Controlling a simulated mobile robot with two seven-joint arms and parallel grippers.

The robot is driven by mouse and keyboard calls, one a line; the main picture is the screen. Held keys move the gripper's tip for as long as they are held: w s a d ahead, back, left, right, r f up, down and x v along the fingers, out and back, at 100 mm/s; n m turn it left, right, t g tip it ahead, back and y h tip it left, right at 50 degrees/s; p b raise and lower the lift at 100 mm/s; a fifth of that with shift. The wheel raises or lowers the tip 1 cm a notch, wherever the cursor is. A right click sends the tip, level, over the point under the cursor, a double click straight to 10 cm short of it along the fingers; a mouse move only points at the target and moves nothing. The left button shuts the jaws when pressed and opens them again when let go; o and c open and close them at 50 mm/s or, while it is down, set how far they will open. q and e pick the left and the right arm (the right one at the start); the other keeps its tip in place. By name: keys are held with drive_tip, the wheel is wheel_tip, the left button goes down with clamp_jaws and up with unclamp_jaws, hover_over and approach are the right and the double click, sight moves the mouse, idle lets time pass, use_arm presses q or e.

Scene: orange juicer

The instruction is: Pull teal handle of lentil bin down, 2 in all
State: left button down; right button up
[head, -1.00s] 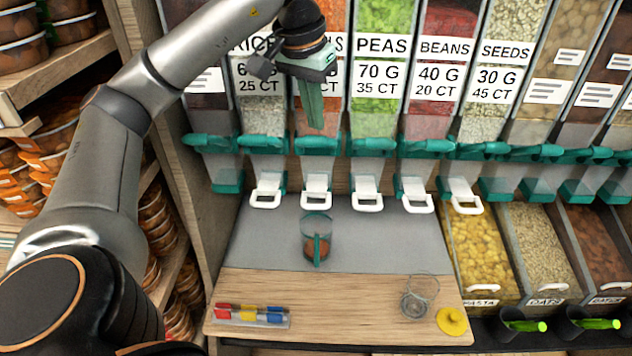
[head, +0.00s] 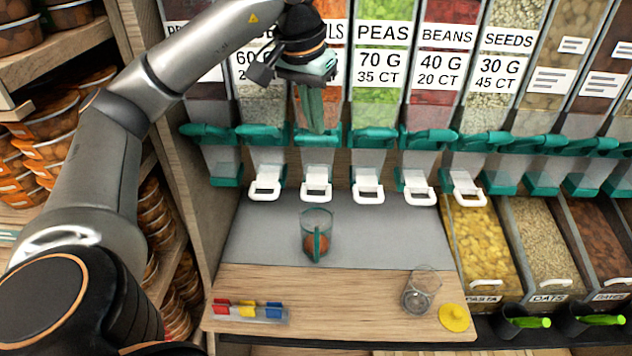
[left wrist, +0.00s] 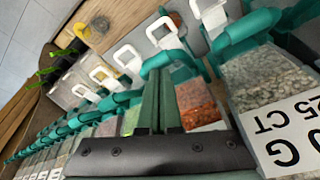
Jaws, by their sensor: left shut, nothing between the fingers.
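The lentil bin (head: 333,108) is the clear dispenser with orange-red contents, its label mostly hidden behind my left gripper. Its teal handle (head: 317,138) crosses the front below, above a white pull tab (head: 316,190). My left gripper (head: 311,130) is shut and empty, fingers pointing down just above that handle; I cannot tell whether they touch it. In the left wrist view, the shut fingers (left wrist: 161,80) reach toward the teal handle (left wrist: 163,60), with the orange-red lentils (left wrist: 198,102) beside them. A clear cup with a teal handle (head: 316,226) stands below, holding some orange-brown contents. My right gripper is not in view.
Similar teal handles flank this one closely, including the rice handle (head: 264,136) and peas handle (head: 373,138). An empty glass jar (head: 422,290), a yellow lid (head: 454,317) and a tray of coloured clips (head: 248,314) lie on the wooden counter (head: 335,300).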

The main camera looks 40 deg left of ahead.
sight(314, 137)
use_arm(q)
drive_tip(key=shift+s+d+f+b, duration=0.15)
drive_tip(key=shift+f+b, duration=0.5)
drive_tip(key=shift+f, duration=0.35)
drive_tip(key=shift+s+f+b, duration=0.1)
drive_tip(key=shift+f+b, duration=0.55)
drive_tip(key=shift+f, duration=0.3)
drive_tip(key=shift+r, duration=0.15)
drive_tip(key=r+p, duration=0.6)
drive_tip(key=shift+w+a+r+p, duration=0.15)
drive_tip(key=shift+w+a+p, duration=0.2)
drive_tip(key=shift+w, duration=0.05)
